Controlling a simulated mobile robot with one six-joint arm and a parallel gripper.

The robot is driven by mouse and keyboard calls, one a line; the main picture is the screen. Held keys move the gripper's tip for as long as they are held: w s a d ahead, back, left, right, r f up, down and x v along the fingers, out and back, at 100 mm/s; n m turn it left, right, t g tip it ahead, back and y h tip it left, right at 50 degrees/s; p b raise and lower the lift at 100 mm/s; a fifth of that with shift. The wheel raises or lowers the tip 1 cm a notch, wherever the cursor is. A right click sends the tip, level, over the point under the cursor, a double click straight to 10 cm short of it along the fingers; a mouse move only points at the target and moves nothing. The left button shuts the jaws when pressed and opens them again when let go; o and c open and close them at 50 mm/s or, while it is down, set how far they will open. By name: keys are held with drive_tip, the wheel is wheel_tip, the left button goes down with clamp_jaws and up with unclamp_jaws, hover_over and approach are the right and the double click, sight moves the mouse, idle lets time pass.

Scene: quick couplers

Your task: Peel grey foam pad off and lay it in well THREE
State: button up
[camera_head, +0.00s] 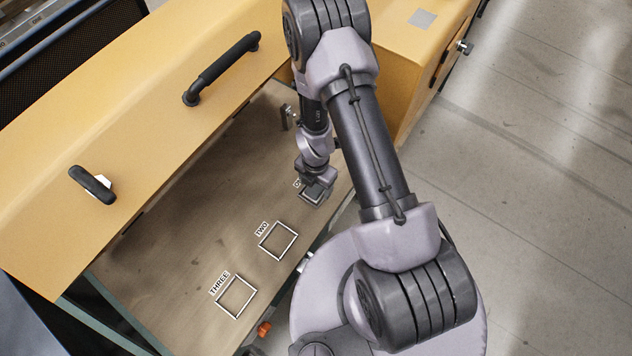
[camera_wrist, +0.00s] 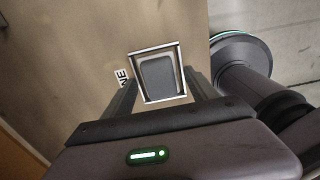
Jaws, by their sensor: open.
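A grey pad with rounded corners (camera_wrist: 158,75) lies inside the white-outlined square of well ONE (camera_wrist: 166,101) in the wrist view. It looks like the grey foam pad. In the head view it shows partly at my gripper (camera_head: 314,188), which is low over well ONE. My gripper is open, with its fingers (camera_wrist: 160,84) on the left and right of the pad. I cannot tell whether they touch it. Well THREE (camera_head: 218,304), an empty white-outlined square, lies at the near end of the wooden board (camera_head: 172,250).
Empty well TWO (camera_head: 263,243) lies between ONE and THREE. A yellow cabinet front with a black bar handle (camera_head: 222,68) and a black knob (camera_head: 92,184) overhangs the board. A light grey square patch (camera_head: 422,19) is on the yellow top at upper right.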

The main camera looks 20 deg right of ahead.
sight(315, 187)
clamp_jaws()
drive_tip(key=shift+r+p, duration=1.25)
drive_tip(key=shift+p, duration=0.05)
drive_tip(key=shift+r+p, duration=1.6)
drive_tip(key=shift+r, duration=0.35)
